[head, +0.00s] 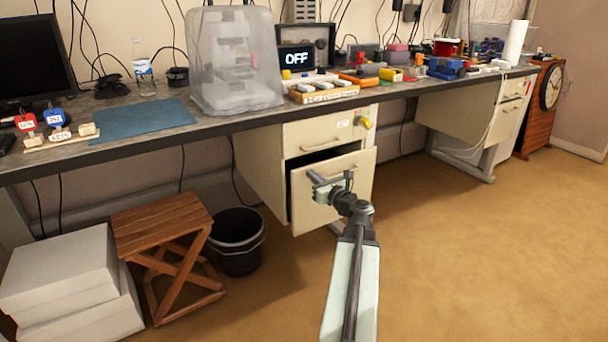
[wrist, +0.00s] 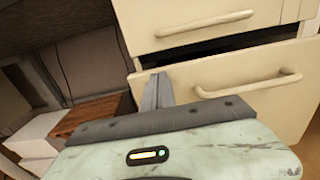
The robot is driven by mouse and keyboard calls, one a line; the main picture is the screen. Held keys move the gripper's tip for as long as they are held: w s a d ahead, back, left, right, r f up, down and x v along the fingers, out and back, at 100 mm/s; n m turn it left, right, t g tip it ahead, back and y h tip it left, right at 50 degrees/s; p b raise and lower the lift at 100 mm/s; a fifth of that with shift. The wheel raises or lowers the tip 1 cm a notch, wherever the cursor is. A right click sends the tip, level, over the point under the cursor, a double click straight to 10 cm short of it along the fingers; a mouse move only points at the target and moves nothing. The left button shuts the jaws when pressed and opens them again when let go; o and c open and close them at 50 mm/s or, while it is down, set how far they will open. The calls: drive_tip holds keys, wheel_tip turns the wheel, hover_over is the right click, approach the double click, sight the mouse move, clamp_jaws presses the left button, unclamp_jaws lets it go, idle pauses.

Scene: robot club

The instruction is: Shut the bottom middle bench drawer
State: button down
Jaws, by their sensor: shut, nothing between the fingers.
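The bottom middle bench drawer (head: 335,193) is cream coloured and stands partly open below a shut upper drawer (head: 322,136) in the head view. A dark gap shows at its top and left side. In the wrist view the drawer front (wrist: 235,105) fills the right, with its bar handle (wrist: 250,85) in sight. My gripper (head: 316,179) is shut and empty, in front of the left part of the drawer front. In the wrist view its fingers (wrist: 157,92) are together near the drawer's left edge, left of the handle. I cannot tell whether they touch the drawer.
A black bucket (head: 238,243), a wooden folding stool (head: 165,230) and stacked white boxes (head: 65,280) stand on the floor to the left. The bench top (head: 140,125) above carries many items. The brown floor (head: 480,240) to the right is clear.

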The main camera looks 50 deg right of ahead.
sight(304, 168)
drive_tip(key=shift+w, duration=0.2)
drive_tip(key=x, duration=0.6)
drive_tip(key=shift+w, duration=0.35)
drive_tip(key=shift+r, duration=0.1)
